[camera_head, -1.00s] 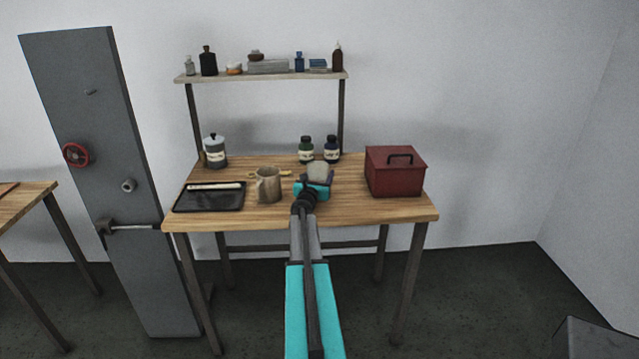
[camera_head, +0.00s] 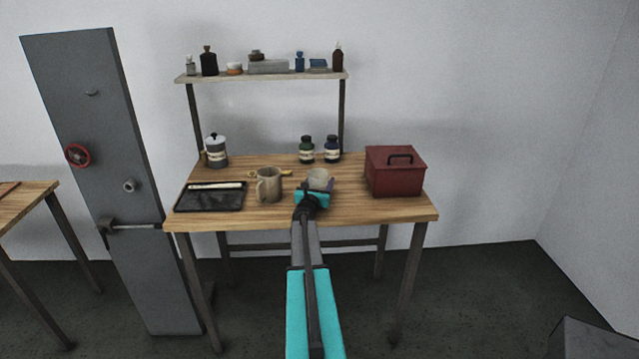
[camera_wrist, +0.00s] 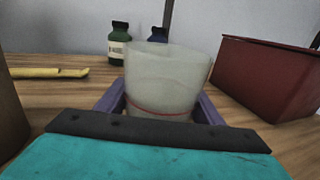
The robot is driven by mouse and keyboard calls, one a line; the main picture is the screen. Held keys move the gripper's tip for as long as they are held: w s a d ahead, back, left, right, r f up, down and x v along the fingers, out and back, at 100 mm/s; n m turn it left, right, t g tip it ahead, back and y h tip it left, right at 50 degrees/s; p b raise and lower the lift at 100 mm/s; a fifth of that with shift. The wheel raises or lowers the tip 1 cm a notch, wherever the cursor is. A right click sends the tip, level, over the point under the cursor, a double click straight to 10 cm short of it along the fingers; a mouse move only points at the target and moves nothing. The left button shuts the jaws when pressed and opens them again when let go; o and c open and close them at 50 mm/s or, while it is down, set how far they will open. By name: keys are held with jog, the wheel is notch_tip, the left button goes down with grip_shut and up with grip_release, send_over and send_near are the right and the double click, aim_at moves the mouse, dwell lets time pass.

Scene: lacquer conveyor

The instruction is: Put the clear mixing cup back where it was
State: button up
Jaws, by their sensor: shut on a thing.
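The clear mixing cup (camera_head: 318,178) is a pale, translucent cup with a red line around its lower part. In the wrist view the cup (camera_wrist: 163,82) stands upright between the purple fingers of my gripper (camera_wrist: 158,112). My gripper (camera_head: 316,190) is shut on the cup, at or just above the wooden workbench (camera_head: 340,212); I cannot tell whether the cup's base touches it. The base is hidden behind my gripper.
A metal jug (camera_head: 268,186) stands close left of the cup. A red box (camera_head: 394,172) stands to the right. Two dark bottles (camera_head: 306,150) (camera_head: 332,149) stand behind. A black tray (camera_head: 210,197) and a lidded canister (camera_head: 216,152) are at the left. The bench's front right is bare.

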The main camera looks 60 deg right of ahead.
aim_at(318, 185)
jog(key=shift+f, duration=0.15)
jog(key=o, duration=1.1)
jog(key=shift+r, duration=0.2)
jog(key=shift+b+v, duration=1.85)
jog(key=shift+v, duration=4.15)
jog(key=shift+w+r, duration=0.1)
jog(key=shift+r, duration=0.05)
